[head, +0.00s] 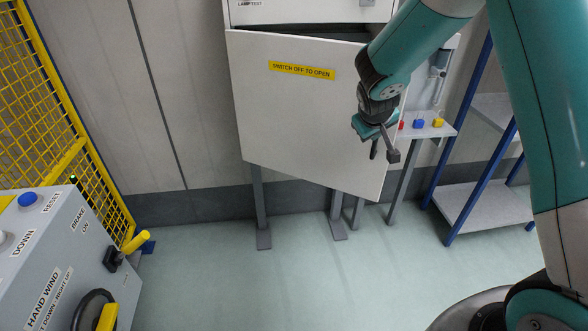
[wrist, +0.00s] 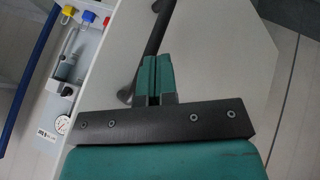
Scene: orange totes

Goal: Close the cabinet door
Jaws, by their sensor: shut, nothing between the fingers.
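The cabinet door (head: 290,110) is a pale panel with a yellow "SWITCH OFF TO OPEN" label. It stands ajar, with a dark gap along its top edge and its right side swung out towards me. In the wrist view the door (wrist: 220,60) fills the middle. A dark bar handle (wrist: 153,35) runs along the door near its free edge. My gripper (head: 378,138) is in front of the door's right part, by the handle. In the wrist view its teal fingers (wrist: 155,72) are together and empty, beside the handle; I cannot tell whether they touch it.
A grey control console (head: 60,260) and yellow mesh fence (head: 60,110) stand at the left. A small shelf (head: 428,130) with red, blue and yellow items and a blue-framed rack (head: 475,205) stand at the right. The floor before the cabinet is clear.

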